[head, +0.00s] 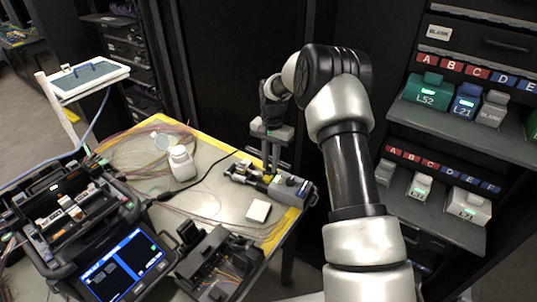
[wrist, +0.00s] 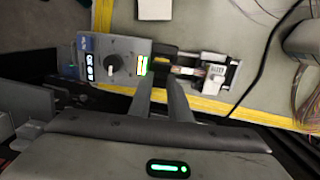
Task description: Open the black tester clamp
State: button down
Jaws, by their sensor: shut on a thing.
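The tester (head: 287,187) is a grey box on the right end of the table; the wrist view shows its knob and labels (wrist: 112,62). The black tester clamp (wrist: 162,58) sits at the side of the box, beside a yellow-green lit strip. My gripper (head: 270,172) reaches down from above, and its two fingers (wrist: 162,84) are shut on the clamp. The fingertips partly hide the clamp, and I cannot tell how far its lid is raised.
A holder with a white labelled block (wrist: 214,80) adjoins the clamp. A white square (head: 258,211), a white bottle (head: 182,163), loose fibres and a black cable lie on the table. A splicer (head: 122,268) stands left, and an open black case (head: 216,262) in front.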

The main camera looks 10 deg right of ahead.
jog(key=shift+w+d+r+g+y, duration=0.1)
jog(key=shift+w+d+g+y, duration=0.35)
jog(key=shift+g+y, duration=0.35)
jog(key=shift+w+d+g+b, duration=0.1)
jog(key=shift+w+g+b, duration=0.15)
jog(key=shift+g+b, duration=0.25)
jog(key=shift+w+d+r+g+y+b, duration=0.1)
jog(key=shift+g+y+b, duration=0.2)
jog(key=shift+y, duration=0.2)
jog(key=c, duration=1.6)
grip_release()
jog(key=shift+c, duration=0.2)
notch_tip(320, 180, up, 10)
jog(key=p, duration=0.1)
jog(key=shift+c, duration=0.2)
